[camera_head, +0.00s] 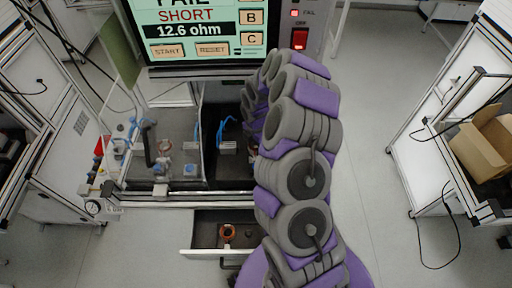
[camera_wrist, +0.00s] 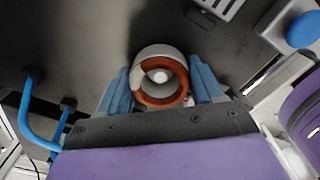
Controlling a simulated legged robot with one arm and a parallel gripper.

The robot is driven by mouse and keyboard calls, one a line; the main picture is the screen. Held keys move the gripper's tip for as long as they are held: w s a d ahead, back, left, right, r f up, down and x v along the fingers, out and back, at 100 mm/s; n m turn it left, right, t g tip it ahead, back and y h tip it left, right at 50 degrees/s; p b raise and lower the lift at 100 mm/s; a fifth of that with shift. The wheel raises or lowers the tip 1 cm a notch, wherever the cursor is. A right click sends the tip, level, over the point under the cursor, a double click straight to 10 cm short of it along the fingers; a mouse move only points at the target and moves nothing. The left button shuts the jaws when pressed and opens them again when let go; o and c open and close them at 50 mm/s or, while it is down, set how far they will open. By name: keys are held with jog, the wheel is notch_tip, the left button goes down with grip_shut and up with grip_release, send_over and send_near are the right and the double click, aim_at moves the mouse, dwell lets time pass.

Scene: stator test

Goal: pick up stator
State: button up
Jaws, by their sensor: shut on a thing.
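A stator (camera_wrist: 143,67), a grey ring with copper-coloured windings inside, sits between the two blue fingers of my gripper (camera_wrist: 163,82) in the wrist view. My gripper is shut on it, one finger on each side. Whether the stator touches the dark surface behind it cannot be told. In the head view my purple and grey arm hides the gripper and this stator. Another copper-coloured ring (camera_head: 228,232), which looks like a stator, lies in the small open drawer (camera_head: 216,251) at bottom centre.
The test screen (camera_head: 205,30) reads FAIL, SHORT, 12.6 ohm. Below it is a dark bench bay (camera_head: 228,165) with blue cables. A metal rail (camera_head: 190,197) runs along its front. A cardboard box (camera_head: 485,145) stands at right. The floor between benches is clear.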

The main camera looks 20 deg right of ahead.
jog(key=shift+a, duration=0.15)
jog(key=c, duration=0.5)
grip_shut()
jog(key=shift+r, duration=0.15)
